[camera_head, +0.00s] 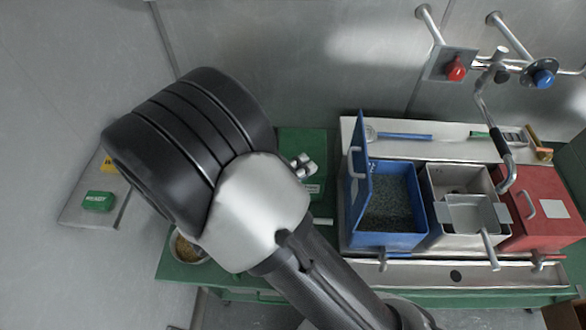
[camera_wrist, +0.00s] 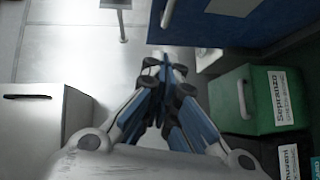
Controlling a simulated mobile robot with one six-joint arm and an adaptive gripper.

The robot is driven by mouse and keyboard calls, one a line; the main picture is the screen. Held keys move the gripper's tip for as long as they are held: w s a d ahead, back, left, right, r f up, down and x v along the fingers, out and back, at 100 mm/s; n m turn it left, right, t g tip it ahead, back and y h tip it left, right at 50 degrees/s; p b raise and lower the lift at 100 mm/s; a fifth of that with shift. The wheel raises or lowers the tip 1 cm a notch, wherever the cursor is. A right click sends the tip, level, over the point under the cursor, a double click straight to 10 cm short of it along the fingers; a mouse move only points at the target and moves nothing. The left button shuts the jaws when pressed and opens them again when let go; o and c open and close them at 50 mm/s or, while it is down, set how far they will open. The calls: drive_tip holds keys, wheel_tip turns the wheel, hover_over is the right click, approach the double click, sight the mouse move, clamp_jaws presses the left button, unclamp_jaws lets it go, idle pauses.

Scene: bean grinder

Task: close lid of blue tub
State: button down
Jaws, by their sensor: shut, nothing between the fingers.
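The blue tub (camera_head: 392,238) stands on the bench in the head view, with dark granular material inside. Its blue lid (camera_head: 361,190) is open and stands nearly upright along the tub's left side, with a pale handle (camera_head: 352,162) on its outer face. In the wrist view a blue panel (camera_wrist: 275,25) with a pale handle (camera_wrist: 167,12) and a label fills the upper right; it looks like the lid. My gripper (camera_wrist: 163,66) is shut and empty, its fingertips just below that handle in the picture and apparently apart from it. My arm hides most of the gripper in the head view.
A steel tub (camera_head: 436,230) and a closed red tub (camera_head: 545,205) stand to the right of the blue one. A pipe with a black grip (camera_head: 503,143) hangs above them.

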sight(350, 171)
drive_tip(key=w+d+f, duration=0.1)
drive_tip(key=w+d, duration=0.2)
drive_tip(key=d, duration=0.4)
drive_tip(key=shift+f, duration=0.2)
drive_tip(key=shift+w, duration=0.1)
